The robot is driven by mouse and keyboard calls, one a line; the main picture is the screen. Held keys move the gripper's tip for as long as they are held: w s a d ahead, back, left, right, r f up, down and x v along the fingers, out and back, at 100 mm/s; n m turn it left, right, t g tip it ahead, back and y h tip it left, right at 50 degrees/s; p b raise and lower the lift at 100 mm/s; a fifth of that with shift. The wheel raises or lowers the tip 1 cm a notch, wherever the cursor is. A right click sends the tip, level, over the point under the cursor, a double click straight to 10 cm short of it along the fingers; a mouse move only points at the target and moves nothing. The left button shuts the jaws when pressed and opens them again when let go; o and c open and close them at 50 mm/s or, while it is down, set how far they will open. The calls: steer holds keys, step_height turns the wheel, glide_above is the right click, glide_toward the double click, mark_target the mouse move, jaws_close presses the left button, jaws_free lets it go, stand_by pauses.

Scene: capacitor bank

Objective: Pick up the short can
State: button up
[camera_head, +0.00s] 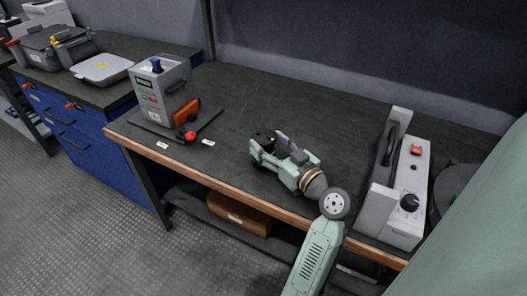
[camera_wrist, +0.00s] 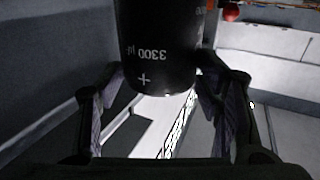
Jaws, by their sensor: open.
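The short can is a black cylinder (camera_wrist: 165,45) marked "3300" and "+", seen upside down at the top middle of the wrist view. In the head view its dark top (camera_head: 264,138) shows at the far side of my gripper (camera_head: 272,149), over the dark bench top. My gripper (camera_wrist: 160,100) is open, with one finger on each side of the can in the wrist view. A gap shows on the left. On the right the finger's tip overlaps the can's edge, and I cannot tell if it touches.
A grey box with a red lever (camera_head: 188,112) stands to the left on the bench. A light grey unit with a red button and black knob (camera_head: 405,190) stands to the right. A blue cabinet (camera_head: 105,140) adjoins at the left. The bench between the box and my gripper is clear.

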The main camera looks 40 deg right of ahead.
mark_target(256, 132)
steer(key=w+p, duration=0.2)
steer(key=w, duration=0.3)
steer(key=shift+r, duration=0.15)
steer(key=shift+w+d, duration=0.1)
steer(key=shift+w, duration=0.5)
steer(key=shift+c, duration=0.4)
jaws_close()
